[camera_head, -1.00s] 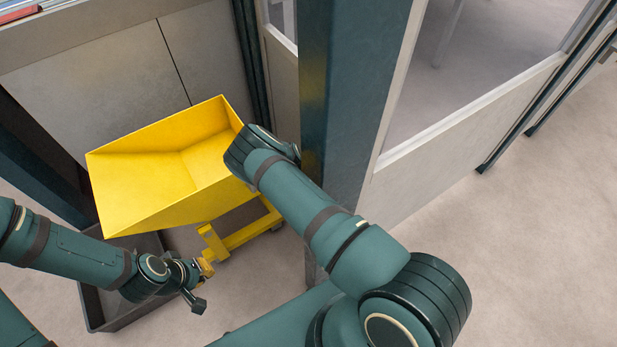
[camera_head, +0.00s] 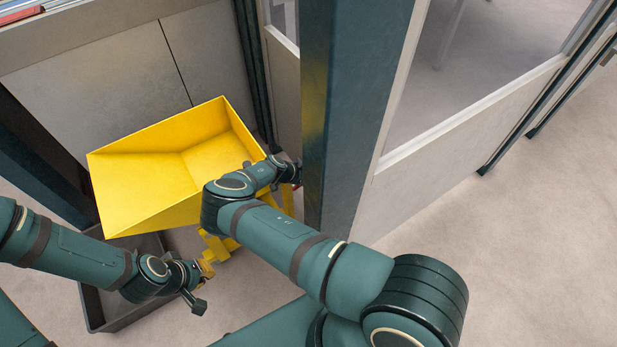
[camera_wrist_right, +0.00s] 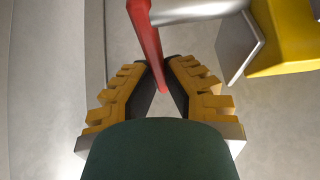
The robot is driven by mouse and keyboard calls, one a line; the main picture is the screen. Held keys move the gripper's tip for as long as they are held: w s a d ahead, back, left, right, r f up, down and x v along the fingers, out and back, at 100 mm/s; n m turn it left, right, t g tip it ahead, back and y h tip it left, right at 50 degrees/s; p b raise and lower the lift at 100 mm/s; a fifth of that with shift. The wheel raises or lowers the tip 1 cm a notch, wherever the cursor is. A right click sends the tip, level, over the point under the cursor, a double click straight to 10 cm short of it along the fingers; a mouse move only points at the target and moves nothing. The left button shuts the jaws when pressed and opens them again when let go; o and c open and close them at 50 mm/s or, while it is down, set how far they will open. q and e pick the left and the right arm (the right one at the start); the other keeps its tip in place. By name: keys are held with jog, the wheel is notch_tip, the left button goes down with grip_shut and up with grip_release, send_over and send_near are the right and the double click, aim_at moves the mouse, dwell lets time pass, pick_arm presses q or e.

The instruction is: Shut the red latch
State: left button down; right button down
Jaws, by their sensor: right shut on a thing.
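The red latch (camera_wrist_right: 148,45) is a narrow red bar in the right wrist view, running down between the fingers of my right gripper (camera_wrist_right: 160,72). The fingers are shut on its lower part. In the head view, only a small bit of red shows beside the dark post, at the end of my right arm. My right gripper is mostly hidden there by the wrist and the post. My left gripper (camera_head: 201,272) hangs low at the left, near the yellow cart base and away from the latch. Its finger opening is unclear.
A yellow tipping hopper (camera_head: 155,180) stands left of my right arm, over a dark tray (camera_head: 122,318). A dark green post (camera_head: 350,110) stands right beside my right wrist. In the right wrist view, a grey metal bar (camera_wrist_right: 195,11) meets the latch. Floor at right is clear.

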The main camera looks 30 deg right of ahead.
jog(key=shift+r, duration=0.1)
dwell(0.3)
jog(key=c, duration=1)
grip_release()
notch_tip(320, 180, up, 10)
